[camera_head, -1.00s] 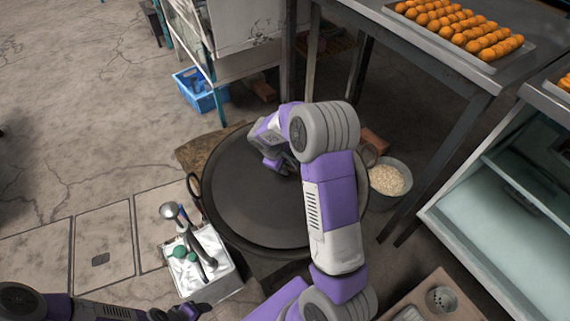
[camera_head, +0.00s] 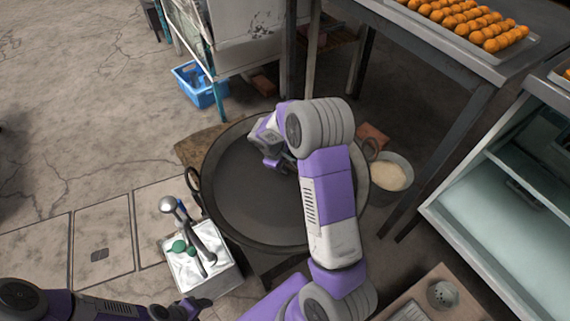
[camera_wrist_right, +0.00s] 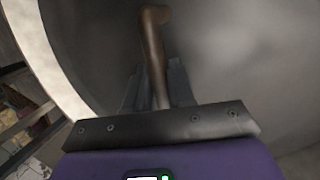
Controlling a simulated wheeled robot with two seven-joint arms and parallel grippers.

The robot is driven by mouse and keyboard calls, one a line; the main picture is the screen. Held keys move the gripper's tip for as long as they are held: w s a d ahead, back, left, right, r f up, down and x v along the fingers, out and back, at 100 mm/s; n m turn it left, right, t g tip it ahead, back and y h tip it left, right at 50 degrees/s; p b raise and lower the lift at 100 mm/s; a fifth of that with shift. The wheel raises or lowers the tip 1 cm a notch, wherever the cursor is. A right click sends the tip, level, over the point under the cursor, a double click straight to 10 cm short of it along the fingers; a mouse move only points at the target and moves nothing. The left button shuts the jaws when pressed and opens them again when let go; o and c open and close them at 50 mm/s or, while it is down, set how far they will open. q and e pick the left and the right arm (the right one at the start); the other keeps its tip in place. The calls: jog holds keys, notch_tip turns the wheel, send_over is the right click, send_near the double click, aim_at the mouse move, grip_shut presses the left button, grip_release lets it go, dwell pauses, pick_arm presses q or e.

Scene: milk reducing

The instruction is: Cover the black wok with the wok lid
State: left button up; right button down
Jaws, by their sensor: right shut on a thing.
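The black wok (camera_head: 193,192) sits low in the middle of the head view, with a ring handle on each side. The wok lid (camera_head: 250,205) shows as a wide dark grey disc inside the wok's rim. I cannot tell whether it rests fully on the wok. My right gripper (camera_head: 272,158) is above the disc and is shut on the lid's brown handle (camera_wrist_right: 154,60), which stands between its fingers in the right wrist view. My right arm hides the disc's right part. My left gripper (camera_head: 192,309) is at the bottom left, apart from the wok; its fingers are unclear.
A white tray (camera_head: 222,280) with ladles and green items stands left of the wok. A bowl of pale contents (camera_head: 388,177) is close on the right. A metal table (camera_head: 440,60) and a blue basket (camera_head: 197,88) are farther back. Floor at the left is clear.

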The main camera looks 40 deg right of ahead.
jog(key=shift+f, duration=0.15)
jog(key=c, duration=0.9)
grip_release()
jog(key=p+v, duration=0.3)
jog(key=v, duration=0.4)
jog(key=shift+a+r, duration=0.1)
jog(key=shift+r, duration=0.15)
